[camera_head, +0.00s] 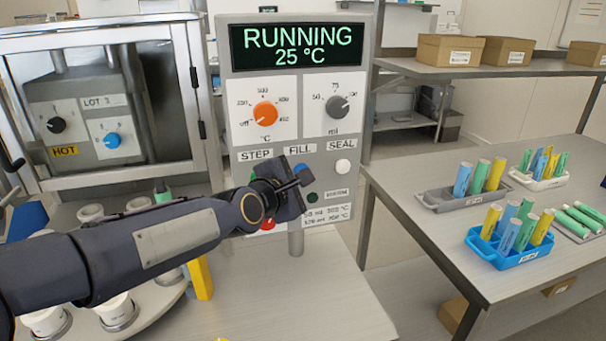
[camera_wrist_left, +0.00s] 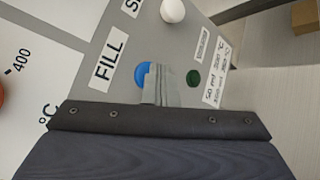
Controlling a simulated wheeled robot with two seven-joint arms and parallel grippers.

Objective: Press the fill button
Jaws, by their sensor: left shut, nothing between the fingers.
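The control panel (camera_head: 308,85) stands upright at the centre, and its display (camera_head: 298,47) reads "RUNNING 25 °C". The FILL label (camera_head: 299,150) sits above the blue fill button, which is mostly hidden behind my gripper in the head view. In the left wrist view the blue fill button (camera_wrist_left: 141,74) shows beside the fingertips, partly covered by them. My left gripper (camera_head: 303,177) is shut and empty, with its fingertips (camera_wrist_left: 161,84) at the button. I cannot tell whether they touch it. The SEAL button (camera_head: 343,166) is white. My right gripper is out of view.
An orange knob (camera_head: 265,114) and a grey knob (camera_head: 337,107) sit above the buttons. A small dark green light (camera_wrist_left: 193,78) is close to the fingertips. A glass-fronted cabinet (camera_head: 105,100) stands left. A table (camera_head: 420,215) at right holds a blue rack (camera_head: 512,258) of tubes.

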